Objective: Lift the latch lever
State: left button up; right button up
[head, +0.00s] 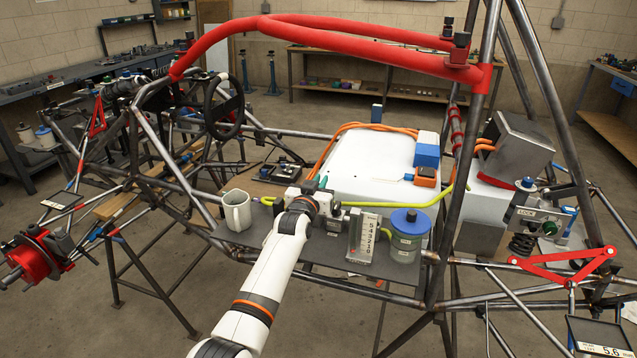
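My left gripper (306,200) is at the far end of the white arm reaching up from the bottom, over the grey shelf (330,268) of the tube chassis. The wrist hides its fingers, so I cannot tell whether it is open, shut or holding something. Small grey metal fittings (334,218) show just right of it. I cannot clearly pick out a latch lever. A grey box marked LOCK (536,220) with a green button is on the right side of the chassis, well away from the gripper. My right gripper is not in view.
On the shelf, a pale mug (238,212) stands left of the gripper. A numbered clear gauge block (364,238) and a blue-lidded jar (408,236) stand right of it. A yellow-green hose (425,203) runs behind them. A red padded bar (350,36) crosses above.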

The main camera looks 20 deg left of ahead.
pick_arm(q)
jog(key=o, duration=0.4)
jog(key=shift+c, duration=0.2)
jog(key=s, duration=1.2)
jog(key=shift+a, duration=0.15)
